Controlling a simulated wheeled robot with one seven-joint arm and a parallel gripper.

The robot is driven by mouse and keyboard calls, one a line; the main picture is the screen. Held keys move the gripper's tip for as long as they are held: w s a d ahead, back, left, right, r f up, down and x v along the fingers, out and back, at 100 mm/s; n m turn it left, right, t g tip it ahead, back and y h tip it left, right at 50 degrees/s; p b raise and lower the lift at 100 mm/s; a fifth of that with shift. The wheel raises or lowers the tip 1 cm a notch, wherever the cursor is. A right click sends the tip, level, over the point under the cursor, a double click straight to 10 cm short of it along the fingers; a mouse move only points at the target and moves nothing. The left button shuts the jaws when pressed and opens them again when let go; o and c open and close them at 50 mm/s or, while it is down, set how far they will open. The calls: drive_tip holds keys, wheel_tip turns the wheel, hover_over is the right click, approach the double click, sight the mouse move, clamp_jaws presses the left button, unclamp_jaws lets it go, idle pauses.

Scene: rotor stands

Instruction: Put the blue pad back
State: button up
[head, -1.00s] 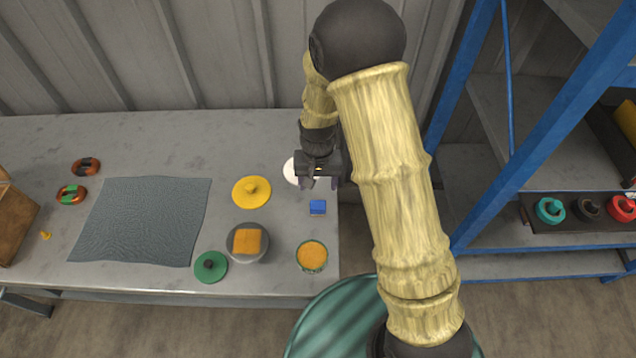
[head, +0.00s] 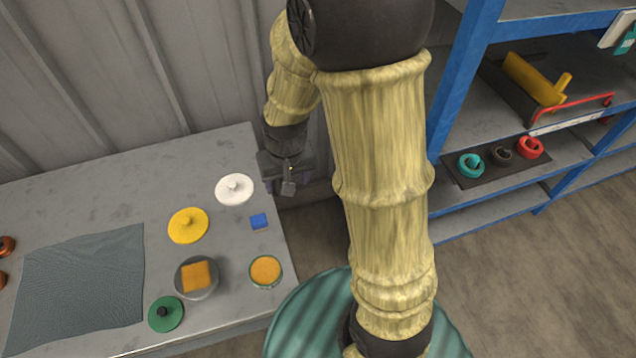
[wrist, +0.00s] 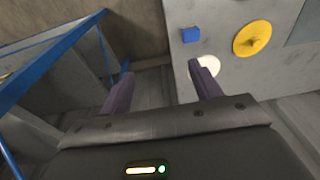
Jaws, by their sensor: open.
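The blue pad (head: 259,221) is a small block lying on the grey table near its right edge. It also shows in the wrist view (wrist: 191,35), beyond my right-hand finger. My gripper (head: 284,188) hangs past the table's right edge, up and to the right of the pad, apart from it. In the wrist view its two fingers (wrist: 160,85) are spread wide with nothing between them.
Near the pad are a white lid (head: 234,189), a yellow lid (head: 188,226), a grey bowl (head: 196,291) with an orange block, an orange-filled bowl (head: 266,270) and a green lid (head: 166,314). A cloth (head: 80,280) lies left. A blue-framed shelf (head: 520,120) stands right.

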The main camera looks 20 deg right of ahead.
drive_tip(key=s+d+r+t, duration=0.1)
drive_tip(key=s+d+r, duration=0.3)
drive_tip(key=s, duration=0.3)
drive_tip(key=shift+d+r, duration=0.25)
drive_tip(key=shift+d, duration=0.2)
